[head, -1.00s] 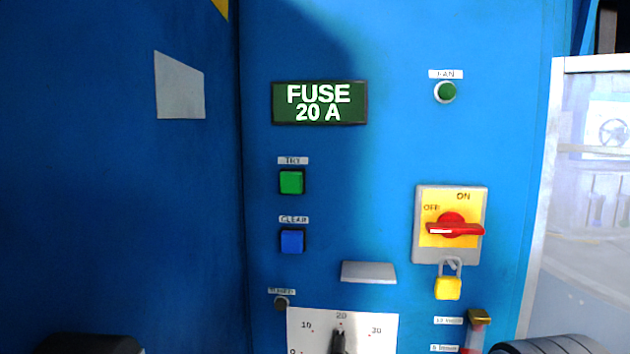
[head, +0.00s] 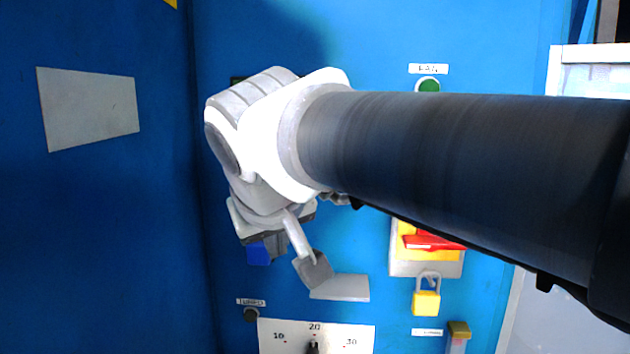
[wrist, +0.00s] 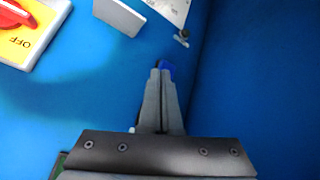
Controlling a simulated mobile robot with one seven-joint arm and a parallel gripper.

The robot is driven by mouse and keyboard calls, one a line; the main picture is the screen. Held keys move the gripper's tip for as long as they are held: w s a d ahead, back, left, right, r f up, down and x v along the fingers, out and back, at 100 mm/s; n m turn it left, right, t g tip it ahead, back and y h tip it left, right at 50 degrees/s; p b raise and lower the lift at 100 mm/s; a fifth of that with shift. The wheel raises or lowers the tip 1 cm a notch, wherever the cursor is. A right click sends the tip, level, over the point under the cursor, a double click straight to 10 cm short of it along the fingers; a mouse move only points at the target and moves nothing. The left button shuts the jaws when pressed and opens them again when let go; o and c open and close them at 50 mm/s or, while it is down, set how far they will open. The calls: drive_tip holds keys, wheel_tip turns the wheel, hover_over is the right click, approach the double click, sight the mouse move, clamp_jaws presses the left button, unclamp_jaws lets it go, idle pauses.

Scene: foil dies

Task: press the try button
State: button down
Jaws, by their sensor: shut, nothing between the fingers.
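The green try button is hidden now behind my arm in the head view and, it seems, behind my fingers in the wrist view. In the wrist view my gripper (wrist: 163,70) is shut and empty, its fingers pointing at the blue panel. The blue clear button, below the try button's place, shows just past the fingertips (wrist: 166,64). It also shows partly below my wrist in the head view (head: 259,253). Whether the fingertips touch anything cannot be told.
A grey ledge (head: 340,288) juts from the panel at lower right of my gripper. The red and yellow switch (head: 430,242) with its yellow padlock (head: 426,300) is partly behind my arm. A dial plate (head: 350,334) is below. A blue side wall (head: 100,230) stands at left.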

drive_tip(key=a+r+n+y, duration=0.1)
drive_tip(key=a+r, duration=0.3)
drive_tip(key=a, duration=0.3)
drive_tip(key=shift+w+t+p, duration=0.2)
drive_tip(key=shift+t+p, duration=0.1)
drive_tip(key=shift+w+d+r, duration=0.1)
drive_tip(key=w+p, duration=0.3)
drive_tip(key=w, duration=0.5)
drive_tip(key=shift+w+d, duration=0.3)
drive_tip(key=shift+d, duration=0.05)
idle(1.4)
drive_tip(key=shift+w, duration=0.45)
drive_tip(key=shift+w+d+p, duration=0.1)
drive_tip(key=shift+w+p, duration=0.2)
drive_tip(key=shift+w, duration=0.2)
idle(0.7)
drive_tip(key=shift+s, duration=0.1)
drive_tip(key=shift+s+b, duration=0.5)
drive_tip(key=shift+s, duration=0.35)
